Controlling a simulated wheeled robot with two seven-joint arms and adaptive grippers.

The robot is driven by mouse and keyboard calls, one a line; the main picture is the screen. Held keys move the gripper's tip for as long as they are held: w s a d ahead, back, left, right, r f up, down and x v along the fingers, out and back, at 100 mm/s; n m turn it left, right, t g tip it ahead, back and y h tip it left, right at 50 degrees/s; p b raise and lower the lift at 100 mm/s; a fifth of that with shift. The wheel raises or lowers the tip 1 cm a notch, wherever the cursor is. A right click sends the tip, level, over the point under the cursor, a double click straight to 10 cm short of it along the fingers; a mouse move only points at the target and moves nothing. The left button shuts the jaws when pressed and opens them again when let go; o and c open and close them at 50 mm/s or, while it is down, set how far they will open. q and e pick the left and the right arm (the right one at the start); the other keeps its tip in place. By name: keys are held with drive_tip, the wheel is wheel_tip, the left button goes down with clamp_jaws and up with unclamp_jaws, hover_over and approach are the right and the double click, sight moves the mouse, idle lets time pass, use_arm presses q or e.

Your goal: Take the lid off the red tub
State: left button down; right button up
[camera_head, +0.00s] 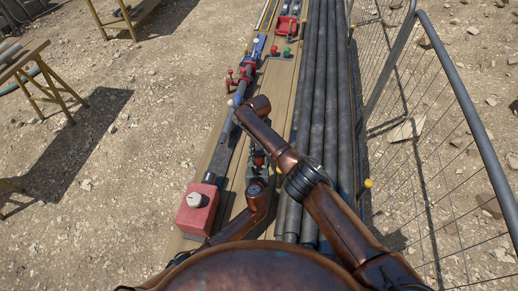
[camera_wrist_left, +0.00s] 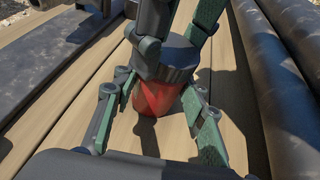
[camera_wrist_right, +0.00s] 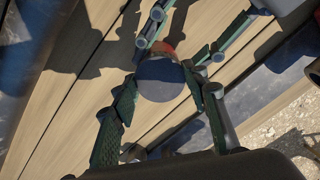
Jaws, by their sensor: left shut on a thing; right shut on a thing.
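The red tub (camera_wrist_left: 157,97) stands on the wooden planks in the left wrist view, with its dark grey round lid (camera_wrist_left: 180,58) at its top. I cannot tell whether there is a gap between them. My left gripper (camera_wrist_left: 158,112) is shut on the red tub, a finger on each side. My right gripper (camera_wrist_right: 165,88) is shut on the lid (camera_wrist_right: 160,80) from above, its fingers at opposite sides. A strip of the red tub (camera_wrist_right: 162,48) shows past the lid in the right wrist view. In the head view my arms mostly hide the tub and lid.
Long dark pipes (camera_head: 313,90) lie along the right of the planks, with a wire fence (camera_head: 430,130) beyond. A red box with a white cap (camera_head: 195,215) stands at the near left. Blue and red fittings (camera_head: 243,75) lie farther up. Gravel is open at left.

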sight(259, 150)
drive_tip(key=n, duration=1)
drive_tip(key=shift+d, duration=0.1)
drive_tip(key=shift+r, duration=0.2)
drive_tip(key=shift+r, duration=0.9)
drive_tip(key=shift+r, duration=2.05)
use_arm(q)
drive_tip(key=c, duration=1.1)
unclamp_jaws()
drive_tip(key=shift+c, duration=0.2)
